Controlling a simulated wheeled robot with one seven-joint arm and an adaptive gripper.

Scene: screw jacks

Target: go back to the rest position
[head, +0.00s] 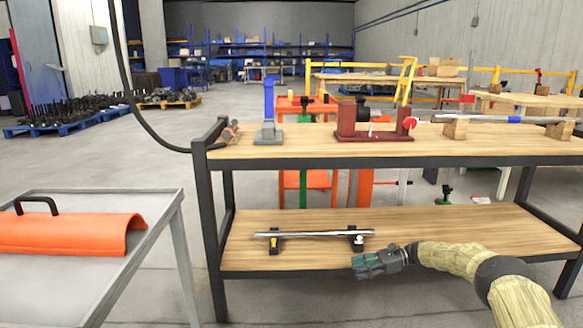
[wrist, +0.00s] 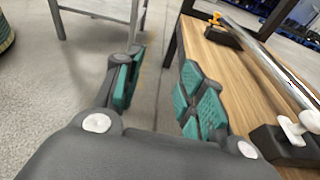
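My gripper (head: 368,264) is at the front edge of the workbench's lower shelf in the head view, with my arm reaching in from the lower right. In the wrist view its two green-padded fingers (wrist: 158,92) stand apart with nothing between them. The floor and a strip of the shelf show behind them. A metal rod (head: 310,234) rests on two dark holders on the lower shelf, behind my gripper and apart from it. The rod also shows at the right of the wrist view (wrist: 262,58).
The workbench top (head: 290,149) carries a blue-and-grey jack (head: 269,115), a red-brown vise (head: 372,122) and a bar on wooden blocks. A grey metal table (head: 150,205) with an orange curved cover (head: 75,233) stands at the left. Floor is free between them.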

